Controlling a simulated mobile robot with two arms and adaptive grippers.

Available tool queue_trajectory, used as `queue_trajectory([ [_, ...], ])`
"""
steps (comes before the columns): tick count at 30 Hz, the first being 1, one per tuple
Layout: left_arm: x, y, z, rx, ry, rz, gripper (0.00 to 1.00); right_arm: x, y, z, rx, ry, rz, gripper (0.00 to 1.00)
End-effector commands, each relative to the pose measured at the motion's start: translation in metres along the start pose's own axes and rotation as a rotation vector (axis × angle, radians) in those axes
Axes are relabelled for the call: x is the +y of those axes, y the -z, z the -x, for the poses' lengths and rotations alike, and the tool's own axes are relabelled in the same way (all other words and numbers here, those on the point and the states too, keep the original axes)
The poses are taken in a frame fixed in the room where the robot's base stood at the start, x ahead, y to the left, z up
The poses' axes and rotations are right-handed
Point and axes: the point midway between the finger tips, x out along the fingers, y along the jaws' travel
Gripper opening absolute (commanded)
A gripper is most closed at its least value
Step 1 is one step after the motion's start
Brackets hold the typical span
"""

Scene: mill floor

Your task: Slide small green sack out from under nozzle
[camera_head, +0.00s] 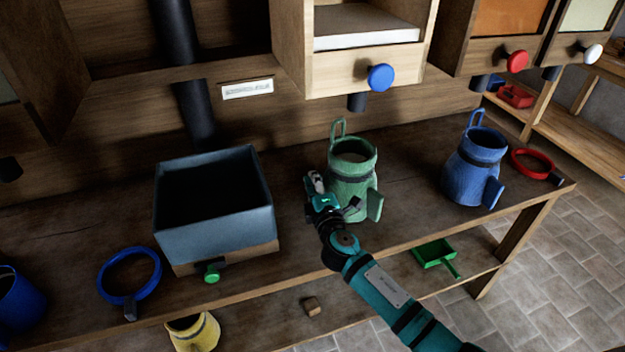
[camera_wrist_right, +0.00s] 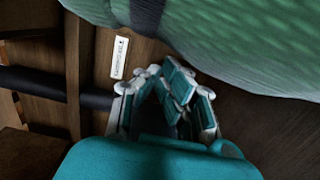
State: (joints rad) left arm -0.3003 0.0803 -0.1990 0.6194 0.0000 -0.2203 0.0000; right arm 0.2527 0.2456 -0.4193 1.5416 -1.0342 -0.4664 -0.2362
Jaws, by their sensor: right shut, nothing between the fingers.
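The small green sack (camera_head: 352,172) stands upright and open-topped on the wooden bench, with a loop on its rim and a tab at its lower right. It stands below the nozzle (camera_head: 357,102) under the blue-knobbed bin. My right gripper (camera_head: 315,185) is at the sack's left side, shut and empty. In the right wrist view the closed fingers (camera_wrist_right: 178,85) show beside the green sack (camera_wrist_right: 230,40), which fills the upper right. I cannot tell whether they touch it. My left gripper is not in view.
A blue-grey box (camera_head: 215,235) stands left of the sack, with a blue ring (camera_head: 130,277) further left. A blue sack (camera_head: 474,170) and a red ring (camera_head: 533,163) stand to the right. A green scoop (camera_head: 434,253) and a yellow sack (camera_head: 193,332) are on the lower shelf.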

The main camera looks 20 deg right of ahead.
Motion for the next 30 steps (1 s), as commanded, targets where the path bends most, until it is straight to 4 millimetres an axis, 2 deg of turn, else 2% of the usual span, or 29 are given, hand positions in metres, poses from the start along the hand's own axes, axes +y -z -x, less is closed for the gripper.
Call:
queue_trajectory([
  [5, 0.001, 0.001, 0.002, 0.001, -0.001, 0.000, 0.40, -0.002, -0.032, 0.010, -0.007, 0.003, 0.004, 0.00],
  [12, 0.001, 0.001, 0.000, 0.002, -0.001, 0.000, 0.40, -0.002, -0.100, 0.034, -0.008, 0.003, 0.006, 0.00],
  [18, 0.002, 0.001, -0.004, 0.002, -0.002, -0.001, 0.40, -0.002, -0.150, 0.052, -0.006, 0.002, 0.005, 0.00],
  [23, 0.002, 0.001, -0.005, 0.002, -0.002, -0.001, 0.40, -0.001, -0.171, 0.060, -0.005, 0.001, 0.003, 0.00],
  [30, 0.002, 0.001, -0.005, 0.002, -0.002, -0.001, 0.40, 0.000, -0.175, 0.061, -0.004, 0.000, 0.001, 0.00],
])
